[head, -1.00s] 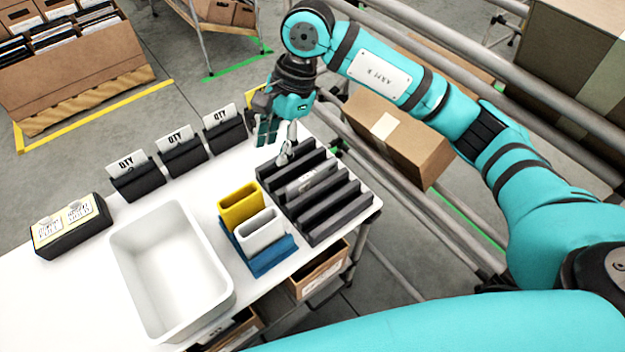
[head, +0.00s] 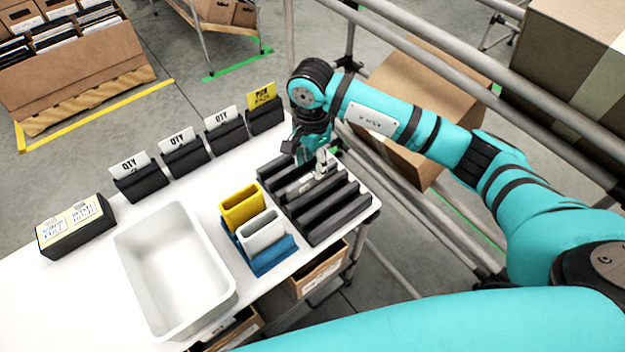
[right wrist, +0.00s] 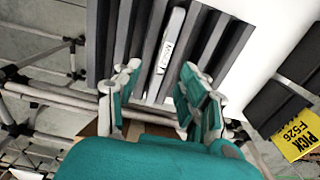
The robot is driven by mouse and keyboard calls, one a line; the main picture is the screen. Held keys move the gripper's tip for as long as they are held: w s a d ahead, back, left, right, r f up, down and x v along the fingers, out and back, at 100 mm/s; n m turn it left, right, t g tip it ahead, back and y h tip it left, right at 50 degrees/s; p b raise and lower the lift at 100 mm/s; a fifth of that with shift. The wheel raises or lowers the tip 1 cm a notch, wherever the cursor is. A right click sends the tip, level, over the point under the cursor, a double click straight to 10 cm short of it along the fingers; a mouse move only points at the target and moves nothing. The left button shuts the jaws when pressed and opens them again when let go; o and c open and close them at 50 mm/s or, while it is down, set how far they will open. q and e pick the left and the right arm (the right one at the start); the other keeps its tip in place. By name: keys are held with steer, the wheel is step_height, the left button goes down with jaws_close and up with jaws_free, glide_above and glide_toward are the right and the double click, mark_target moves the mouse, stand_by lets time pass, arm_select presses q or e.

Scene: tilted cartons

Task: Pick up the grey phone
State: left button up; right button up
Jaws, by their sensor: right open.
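The grey phone (head: 298,187) stands on edge in a slot of the dark ridged rack (head: 338,215) at the right end of the white table. In the head view my right gripper partly covers it. The right wrist view shows the phone (right wrist: 171,45) as a light grey strip with a white label, between dark ridges. My right gripper (head: 307,158) is open and empty at the back of the rack. In the right wrist view its fingers (right wrist: 160,72) are spread, with the phone's near end between them in the picture. My left gripper is out of view.
A yellow holder (head: 240,207) and a white holder (head: 261,232) stand on a blue base left of the rack. A white bin (head: 124,255) is farther left. Black card holders (head: 185,160) line the back edge. Metal rails and a carton (head: 440,85) lie beyond the table.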

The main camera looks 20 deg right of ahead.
mark_target(312, 174)
steer(key=f, duration=0.3)
steer(key=f+p, duration=0.1)
steer(key=f, duration=0.1)
steer(key=shift+w+d, duration=0.2)
steer(key=shift+w, duration=0.1)
jaws_close()
